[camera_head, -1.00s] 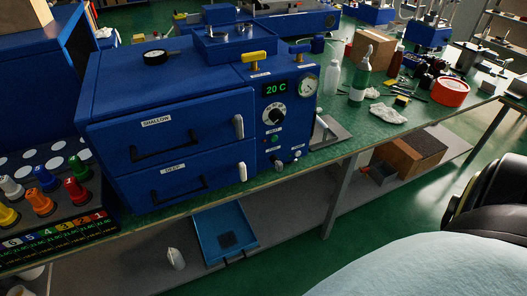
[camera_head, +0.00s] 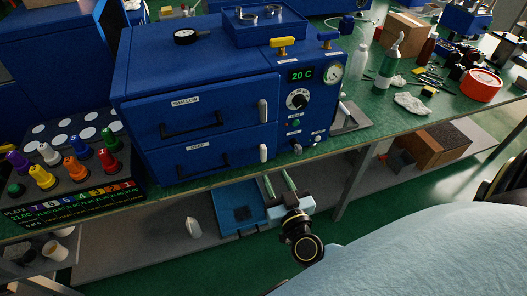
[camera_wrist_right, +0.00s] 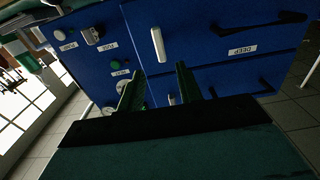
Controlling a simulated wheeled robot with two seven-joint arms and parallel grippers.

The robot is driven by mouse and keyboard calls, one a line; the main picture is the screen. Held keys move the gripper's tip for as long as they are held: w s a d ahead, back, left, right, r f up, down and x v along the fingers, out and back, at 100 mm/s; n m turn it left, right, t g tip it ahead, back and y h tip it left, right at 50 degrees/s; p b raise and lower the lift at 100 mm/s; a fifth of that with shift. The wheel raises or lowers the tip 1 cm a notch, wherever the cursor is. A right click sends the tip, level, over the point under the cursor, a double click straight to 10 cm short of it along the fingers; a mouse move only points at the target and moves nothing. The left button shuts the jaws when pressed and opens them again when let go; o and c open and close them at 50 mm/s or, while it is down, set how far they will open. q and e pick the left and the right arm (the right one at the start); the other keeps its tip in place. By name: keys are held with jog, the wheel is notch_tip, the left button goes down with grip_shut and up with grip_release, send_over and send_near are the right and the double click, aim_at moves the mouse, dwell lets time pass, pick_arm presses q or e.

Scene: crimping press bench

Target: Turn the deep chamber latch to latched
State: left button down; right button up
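The blue chamber unit has a lower drawer front marked DEEP (camera_head: 198,147), with the white deep chamber latch (camera_head: 264,153) at its right edge. The latch is a short bar standing about upright. It also shows in the right wrist view as a white bar (camera_wrist_right: 158,44) beside the DEEP label. My right gripper (camera_head: 279,183) is below and slightly right of the latch, apart from it. Its two green fingers are spread and empty, also in the right wrist view (camera_wrist_right: 159,86). My left gripper is in neither view.
The similar shallow latch (camera_head: 262,110) sits directly above. A control panel with a dial (camera_head: 298,99) is to the right, and the deep drawer's black handle (camera_head: 205,160) to the left. A blue tray (camera_head: 232,200) lies on the shelf below, behind my gripper.

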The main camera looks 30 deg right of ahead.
aim_at(264, 155)
jog(key=b+x, duration=0.1)
jog(key=x, duration=0.9)
jog(key=shift+w, duration=0.4)
grip_shut()
